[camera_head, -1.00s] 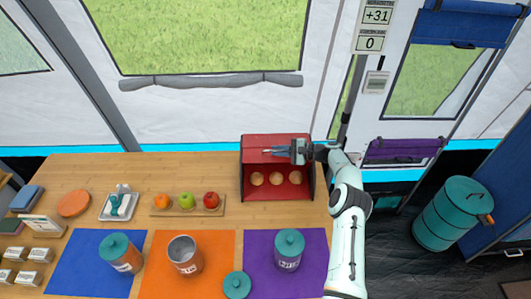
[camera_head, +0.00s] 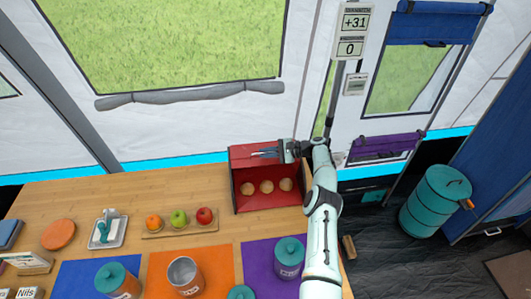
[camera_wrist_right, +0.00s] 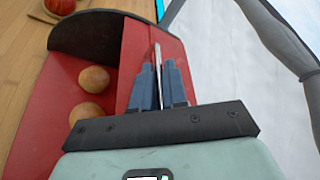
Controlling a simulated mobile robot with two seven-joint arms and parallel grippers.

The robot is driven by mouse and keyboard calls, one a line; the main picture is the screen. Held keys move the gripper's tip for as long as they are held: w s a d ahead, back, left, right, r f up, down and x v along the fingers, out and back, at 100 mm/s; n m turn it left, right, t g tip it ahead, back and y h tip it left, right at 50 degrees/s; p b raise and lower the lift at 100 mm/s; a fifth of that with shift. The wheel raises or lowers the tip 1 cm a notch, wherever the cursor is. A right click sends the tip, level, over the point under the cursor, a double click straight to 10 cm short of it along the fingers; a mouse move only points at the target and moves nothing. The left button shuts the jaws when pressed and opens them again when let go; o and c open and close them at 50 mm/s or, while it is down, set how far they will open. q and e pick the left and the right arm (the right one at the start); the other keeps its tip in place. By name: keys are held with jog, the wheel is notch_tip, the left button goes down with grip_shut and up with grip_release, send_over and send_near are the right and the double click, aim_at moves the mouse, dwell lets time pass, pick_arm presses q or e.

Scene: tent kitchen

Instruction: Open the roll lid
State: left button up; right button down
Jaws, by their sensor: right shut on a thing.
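The red bread box (camera_head: 234,190) with dark side panels stands at the back right of the wooden table. Its front is open, and three round buns (camera_head: 266,187) show inside. The red roll lid (camera_head: 240,155) is at the top of the box, above the opening. My right gripper (camera_head: 262,153) reaches in from the right at the top of the box. In the right wrist view its two blue fingers (camera_wrist_right: 158,85) are shut on a thin, pale lid handle (camera_wrist_right: 157,58) beside the red lid (camera_wrist_right: 134,50). My left gripper is out of view.
A wooden board with fruit (camera_head: 180,229) lies left of the box. Metal and teal-lidded canisters (camera_head: 289,257) stand on coloured mats in front. The tent wall is close behind the box. A teal barrel (camera_head: 436,201) stands on the floor to the right.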

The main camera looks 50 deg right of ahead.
jog(key=shift+a+f, duration=0.15)
jog(key=shift+f, duration=0.15)
jog(key=c, duration=1.5)
grip_release()
jog(key=shift+r, duration=0.1)
jog(key=shift+r, duration=0.2)
notch_tip(320, 180, up, 10)
jog(key=shift+s+f+b, duration=0.15)
jog(key=shift+f+b, duration=0.1)
jog(key=shift+b, duration=0.1)
pick_arm(q)
jog(key=shift+p, duration=0.35)
pick_arm(e)
notch_tip(320, 180, up, 10)
jog(key=shift+r, duration=0.1)
